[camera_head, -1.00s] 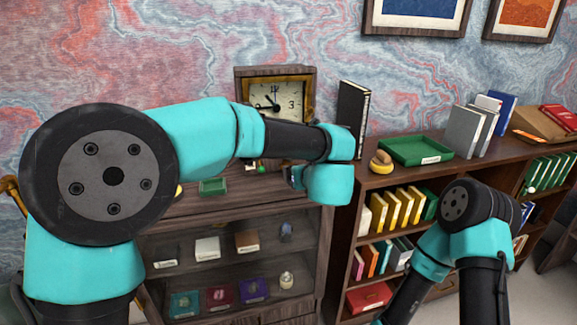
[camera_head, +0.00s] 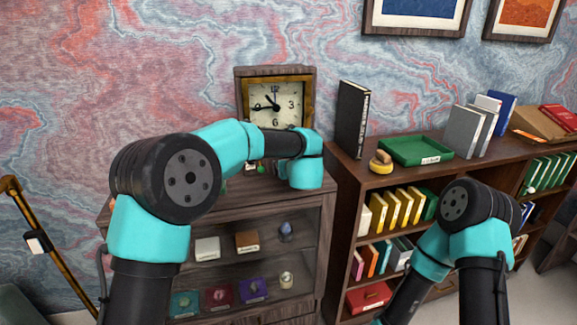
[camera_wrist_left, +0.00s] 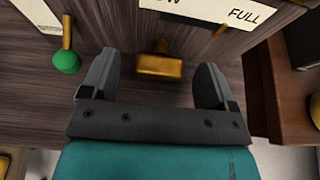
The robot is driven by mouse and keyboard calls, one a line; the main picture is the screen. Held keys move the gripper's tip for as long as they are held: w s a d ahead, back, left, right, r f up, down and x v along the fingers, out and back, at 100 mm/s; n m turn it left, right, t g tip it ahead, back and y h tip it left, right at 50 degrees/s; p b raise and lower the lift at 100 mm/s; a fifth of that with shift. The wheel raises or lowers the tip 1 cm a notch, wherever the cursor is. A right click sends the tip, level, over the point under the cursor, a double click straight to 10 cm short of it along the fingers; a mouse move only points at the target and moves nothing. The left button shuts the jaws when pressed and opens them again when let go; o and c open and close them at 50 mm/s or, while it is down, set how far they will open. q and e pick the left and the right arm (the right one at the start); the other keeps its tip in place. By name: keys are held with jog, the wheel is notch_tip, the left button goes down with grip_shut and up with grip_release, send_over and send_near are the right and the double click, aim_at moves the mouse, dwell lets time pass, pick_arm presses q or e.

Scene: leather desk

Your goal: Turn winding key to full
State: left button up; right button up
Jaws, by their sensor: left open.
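The clock (camera_head: 275,104) stands on the dark wooden cabinet, its white face and brass-coloured frame showing above my left arm. In the left wrist view a brass winding key (camera_wrist_left: 160,65) sits below a white label (camera_wrist_left: 215,12) that reads "FULL" at its right end; other letters at its left are cut off. My left gripper (camera_wrist_left: 155,85) is open, with one finger on each side of the key and apart from it. In the head view my arm's end hides the key and the left fingers. My right gripper is outside both current views.
A green-tipped brass lever (camera_wrist_left: 67,58) hangs left of the left gripper. A black book (camera_head: 352,118) stands right of the clock. The bookshelf holds a green tray (camera_head: 415,151) and a yellow tape roll (camera_head: 381,162). A cane (camera_head: 50,250) leans at the left.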

pick_arm(q)
jog(key=shift+w, duration=0.15)
jog(key=c, duration=0.9)
jog(key=m+y, duration=0.1)
jog(key=m, duration=0.1)
jog(key=shift+d+f+m+y, duration=0.2)
jog(key=shift+m+y, duration=0.1)
jog(key=shift+y, duration=0.1)
jog(key=shift+w+d+m+y, duration=0.1)
jog(key=shift+d+m+y, duration=0.05)
jog(key=shift+m+y, duration=0.7)
jog(key=shift+m+g, duration=0.25)
jog(key=shift+g, duration=0.05)
